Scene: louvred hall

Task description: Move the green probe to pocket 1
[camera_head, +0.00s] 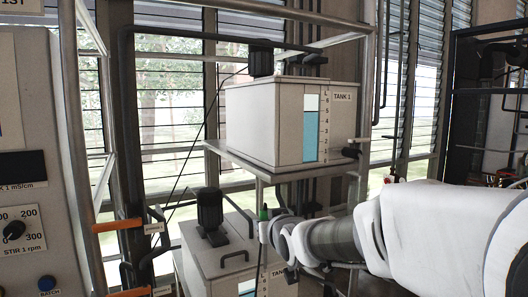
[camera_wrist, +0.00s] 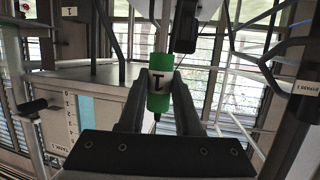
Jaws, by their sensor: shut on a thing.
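The green probe (camera_head: 263,214) stands upright at the tip of my arm in the head view, above the lower tank. In the wrist view the green probe (camera_wrist: 158,103) sits between the two dark fingers, with a pale label bearing a dark mark on its middle. My gripper (camera_wrist: 158,90) is shut on it. In the head view my gripper (camera_head: 265,229) is small and partly hidden by my own wrist. I cannot make out pocket 1 for certain in either view.
Tank 1 (camera_head: 262,122) stands on a shelf (camera_head: 240,160) with a blue level strip. A lower tank (camera_head: 215,250) carries a black motor (camera_head: 210,212). Orange bars (camera_head: 117,225) with small tags are at left, beside a control panel (camera_head: 25,190). A thin cable hangs from above. Metal posts surround the tanks.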

